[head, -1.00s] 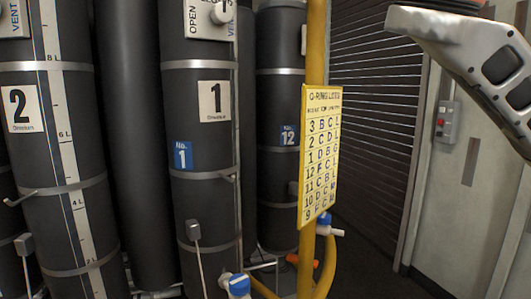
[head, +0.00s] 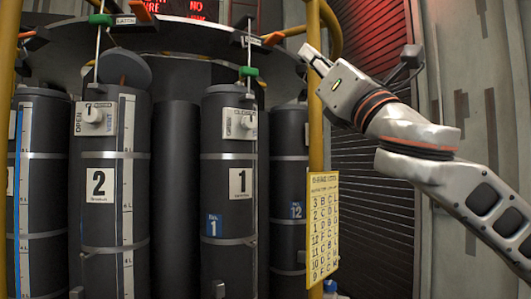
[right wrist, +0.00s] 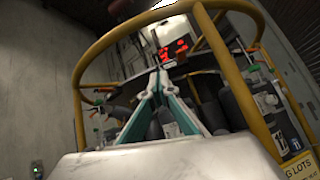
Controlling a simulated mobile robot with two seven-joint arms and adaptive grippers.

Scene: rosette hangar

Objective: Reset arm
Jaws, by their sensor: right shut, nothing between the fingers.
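My right gripper (head: 308,52) is in the upper middle of the head view. Its arm comes in from the right edge, and the gripper points left, in front of the yellow post. In the right wrist view, the two fingers (right wrist: 159,74) meet at their tips with nothing between them. My left gripper is not in view.
Dark cylinders 2 (head: 100,215) and 1 (head: 228,215) stand on the left and in the middle. A yellow post (head: 315,130) carries a yellow letter sign (head: 324,228). A yellow hoop rail (right wrist: 95,50) rings the rig in the wrist view. A dark shutter (head: 372,190) is behind the arm.

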